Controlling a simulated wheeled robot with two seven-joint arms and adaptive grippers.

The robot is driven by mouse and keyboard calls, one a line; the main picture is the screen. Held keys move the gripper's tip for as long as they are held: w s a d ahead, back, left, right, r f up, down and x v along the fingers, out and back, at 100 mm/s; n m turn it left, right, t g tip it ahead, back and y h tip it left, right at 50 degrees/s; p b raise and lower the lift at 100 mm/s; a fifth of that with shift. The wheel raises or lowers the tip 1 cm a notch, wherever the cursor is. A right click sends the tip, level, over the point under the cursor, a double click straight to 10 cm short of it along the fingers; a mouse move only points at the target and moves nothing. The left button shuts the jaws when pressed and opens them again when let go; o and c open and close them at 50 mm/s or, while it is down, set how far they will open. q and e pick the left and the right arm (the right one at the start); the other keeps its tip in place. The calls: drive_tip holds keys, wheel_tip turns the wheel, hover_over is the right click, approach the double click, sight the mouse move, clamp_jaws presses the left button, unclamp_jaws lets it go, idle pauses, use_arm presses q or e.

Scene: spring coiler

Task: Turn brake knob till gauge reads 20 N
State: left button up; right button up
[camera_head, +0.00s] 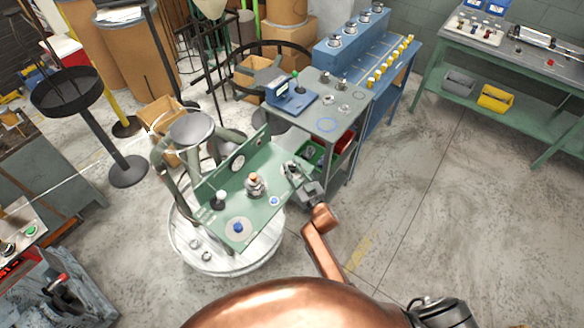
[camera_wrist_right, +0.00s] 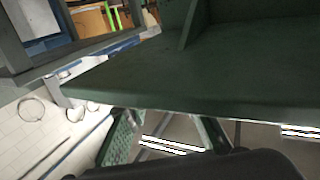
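A green machine panel (camera_head: 262,221) with an upright back plate stands at centre-left in the head view. A round white-faced gauge (camera_head: 238,162) sits on the back plate; its reading is too small to make out. A knob-like part with a copper-coloured top (camera_head: 255,184) stands on the panel, and a black knob (camera_head: 219,198) is to its left. I cannot tell which is the brake knob. My right gripper (camera_head: 292,170) is at the panel's right edge, apart from both; its fingers are too small to judge. My left gripper is not in view.
A round white platform (camera_head: 187,238) lies beneath the panel. A grey table (camera_head: 345,118) with a blue device (camera_head: 289,97) stands behind my right gripper. A black round-based stand (camera_head: 128,170) is at left. The floor (camera_head: 450,190) at right is clear. A dark green surface (camera_wrist_right: 200,85) fills much of the wrist view.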

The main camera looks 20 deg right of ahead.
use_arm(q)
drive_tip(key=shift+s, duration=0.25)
use_arm(e)
clamp_jaws()
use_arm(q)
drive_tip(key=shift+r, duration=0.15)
use_arm(e)
drive_tip(key=shift+d+n+g+y+p, duration=0.15)
drive_tip(key=shift+n+g+y+p, duration=0.5)
drive_tip(key=shift+n+y, duration=0.65)
drive_tip(key=shift+y, duration=0.7)
drive_tip(key=shift+w+f+n+g+y, duration=0.1)
drive_tip(key=shift+n+g+y, duration=0.55)
drive_tip(key=shift+n+y, duration=0.4)
drive_tip(key=n+g+y+b, duration=0.2)
drive_tip(key=b, duration=0.1)
drive_tip(key=n+g+y+b, duration=0.2)
drive_tip(key=y+b, duration=0.1)
drive_tip(key=shift+f+g+b, duration=0.2)
drive_tip(key=shift+g+b, duration=0.1)
drive_tip(key=shift+b, duration=0.05)
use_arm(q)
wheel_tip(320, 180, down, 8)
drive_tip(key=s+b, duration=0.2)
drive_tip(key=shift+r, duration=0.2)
use_arm(e)
drive_tip(key=shift+r+n+g+y, duration=0.25)
drive_tip(key=shift+n+g+y, duration=0.2)
drive_tip(key=shift+n+g, duration=0.3)
drive_tip(key=shift+g, duration=0.25)
